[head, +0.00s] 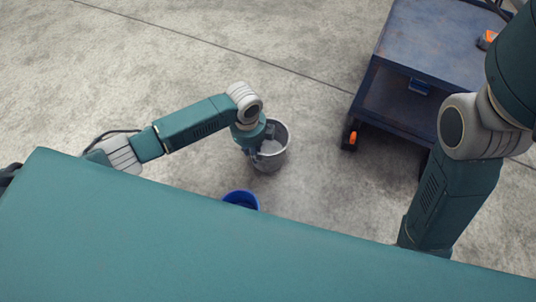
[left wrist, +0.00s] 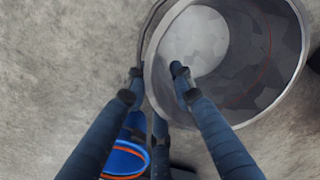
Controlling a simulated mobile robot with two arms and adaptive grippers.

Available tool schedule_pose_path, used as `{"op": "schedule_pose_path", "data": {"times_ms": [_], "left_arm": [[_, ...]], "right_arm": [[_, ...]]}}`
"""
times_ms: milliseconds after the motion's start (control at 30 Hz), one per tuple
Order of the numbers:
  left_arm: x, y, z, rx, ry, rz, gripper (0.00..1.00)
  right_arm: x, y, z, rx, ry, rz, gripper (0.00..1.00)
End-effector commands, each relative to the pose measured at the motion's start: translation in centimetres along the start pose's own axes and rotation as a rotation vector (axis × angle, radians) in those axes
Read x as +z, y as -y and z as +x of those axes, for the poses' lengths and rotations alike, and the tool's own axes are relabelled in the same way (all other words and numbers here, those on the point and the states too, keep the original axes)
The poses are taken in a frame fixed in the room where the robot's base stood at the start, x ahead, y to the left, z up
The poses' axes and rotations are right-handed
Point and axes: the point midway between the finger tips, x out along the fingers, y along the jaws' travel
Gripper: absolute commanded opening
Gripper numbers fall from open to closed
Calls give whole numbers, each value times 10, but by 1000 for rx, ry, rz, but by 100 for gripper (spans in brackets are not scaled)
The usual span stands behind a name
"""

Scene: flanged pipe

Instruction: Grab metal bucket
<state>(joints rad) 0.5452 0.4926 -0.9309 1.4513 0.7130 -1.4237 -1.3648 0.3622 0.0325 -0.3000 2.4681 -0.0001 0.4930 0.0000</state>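The metal bucket (head: 279,152) stands upright on the concrete floor, in the middle of the head view. In the left wrist view the grey bucket (left wrist: 245,72) fills the upper right, and I look down into its open top. My left gripper (left wrist: 157,76) is at the bucket's rim. One finger reaches over the inside of the bucket and the others are outside it, with the rim between them. A gap shows between the inner fingertip and the rim, so the gripper looks open. In the head view the wrist hides part of the bucket. My right gripper is out of view.
A blue bucket (head: 240,198) with an orange ring inside stands close by and also shows in the left wrist view (left wrist: 125,160). A dark blue cart (head: 437,45) stands at the upper right. The floor at the upper left is clear.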

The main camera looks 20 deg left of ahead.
Motion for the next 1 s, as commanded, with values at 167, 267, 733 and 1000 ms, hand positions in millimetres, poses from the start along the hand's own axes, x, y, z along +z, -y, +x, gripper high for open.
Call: {"op": "schedule_pose_path", "data": {"times_ms": [167,267,733,1000], "left_arm": [[0,0,0,-1,0,0,24],[0,0,0,-1,0,0,12],[0,1,-1,-3,1,0,0],[1,2,-18,-4,1,1,0]], "right_arm": [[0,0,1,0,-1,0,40],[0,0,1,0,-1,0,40],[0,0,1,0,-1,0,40],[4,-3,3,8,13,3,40]]}}
